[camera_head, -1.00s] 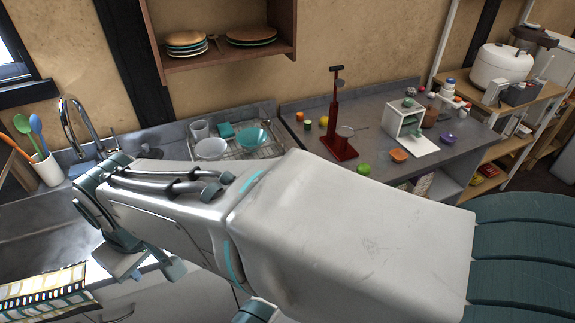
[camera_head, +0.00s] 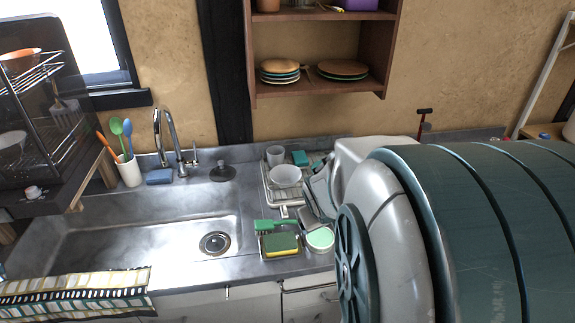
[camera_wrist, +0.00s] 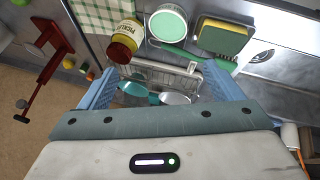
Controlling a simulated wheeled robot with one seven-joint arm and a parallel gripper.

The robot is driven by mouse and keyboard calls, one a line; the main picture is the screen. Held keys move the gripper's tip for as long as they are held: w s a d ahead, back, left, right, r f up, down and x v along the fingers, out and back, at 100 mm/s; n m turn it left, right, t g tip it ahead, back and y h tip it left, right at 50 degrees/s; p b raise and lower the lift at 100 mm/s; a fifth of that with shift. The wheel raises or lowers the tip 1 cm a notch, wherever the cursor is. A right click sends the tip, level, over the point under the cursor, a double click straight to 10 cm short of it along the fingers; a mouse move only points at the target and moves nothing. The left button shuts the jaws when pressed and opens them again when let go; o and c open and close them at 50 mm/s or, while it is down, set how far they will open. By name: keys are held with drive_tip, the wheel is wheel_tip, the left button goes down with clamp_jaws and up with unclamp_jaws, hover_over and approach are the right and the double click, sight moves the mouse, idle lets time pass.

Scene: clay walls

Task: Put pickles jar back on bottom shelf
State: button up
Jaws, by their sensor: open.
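By the sink (camera_head: 150,232) are a sponge (camera_head: 280,243), a green brush (camera_head: 272,226) and a round white tub (camera_head: 320,239). A dish rack (camera_head: 277,200) holds bowls. In the wrist view, a red stand (camera_wrist: 45,72) is at left and a checkered cloth (camera_wrist: 105,14) at top.

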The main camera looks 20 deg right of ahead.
drive_tip(key=s+d+f+t+y, duration=0.25)
drive_tip(key=d+f+t, duration=0.55)
drive_tip(key=d+f, duration=0.45)
drive_tip(key=shift+t, duration=0.3)
drive_tip(key=x, duration=0.2)
drive_tip(key=r+x, duration=0.1)
drive_tip(key=x, duration=0.2)
drive_tip(key=d+x, duration=0.1)
drive_tip(key=x, duration=0.2)
drive_tip(key=shift+w+d+r+b, duration=0.1)
drive_tip(key=shift+w+r+b, duration=0.1)
drive_tip(key=shift+w+b, duration=0.15)
drive_tip(key=shift+w+d, duration=0.1)
drive_tip(key=shift+w, duration=0.5)
drive_tip(key=shift+p+x, duration=0.65)
drive_tip(key=shift+x, duration=1.55)
drive_tip(key=c, duration=1.5)
drive_tip(key=shift+d+r, duration=0.1)
